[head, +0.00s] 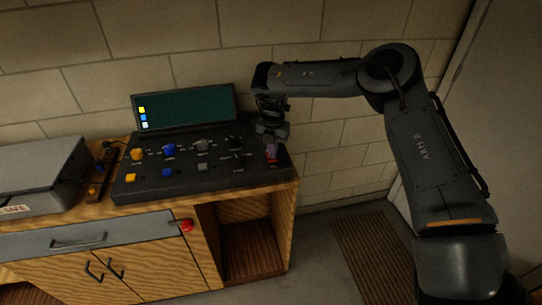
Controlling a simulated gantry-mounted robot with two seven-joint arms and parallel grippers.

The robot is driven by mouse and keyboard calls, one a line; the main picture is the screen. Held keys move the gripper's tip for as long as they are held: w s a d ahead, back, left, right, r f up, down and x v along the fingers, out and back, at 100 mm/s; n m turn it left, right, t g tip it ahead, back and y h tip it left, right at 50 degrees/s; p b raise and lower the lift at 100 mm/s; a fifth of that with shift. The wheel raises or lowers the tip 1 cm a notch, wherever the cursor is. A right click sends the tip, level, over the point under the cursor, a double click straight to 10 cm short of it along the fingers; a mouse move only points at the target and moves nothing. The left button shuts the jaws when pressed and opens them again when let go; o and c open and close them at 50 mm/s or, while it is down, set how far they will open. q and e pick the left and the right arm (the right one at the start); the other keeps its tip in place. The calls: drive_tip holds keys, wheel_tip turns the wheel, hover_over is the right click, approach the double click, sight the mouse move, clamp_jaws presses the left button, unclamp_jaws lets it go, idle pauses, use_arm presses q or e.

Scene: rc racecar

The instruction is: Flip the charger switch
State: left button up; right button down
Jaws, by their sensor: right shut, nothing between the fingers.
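A dark console (200,183) with a small screen (187,107) at its back sits on a wooden cabinet. Its top carries yellow, blue and grey knobs and buttons. A small reddish part (271,152) shows at its right end, directly under my right gripper (270,138). The gripper is shut and points down at this part. I cannot tell whether they touch. Which control is the charger switch is not clear from this view. My left gripper is not in view.
A grey case (38,172) stands on the cabinet at the left. A small strip with dark parts (101,178) lies between it and the console. A red knob (187,225) sticks out at the cabinet front. A brick wall is close behind.

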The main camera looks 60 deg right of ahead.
drive_tip(key=shift+f+b, duration=0.3)
drive_tip(key=shift+f, duration=0.15)
idle(0.3)
drive_tip(key=shift+r+p, duration=0.4)
drive_tip(key=shift+r, duration=0.05)
drive_tip(key=shift+r+p, duration=2.25)
drive_tip(key=shift+r, duration=0.85)
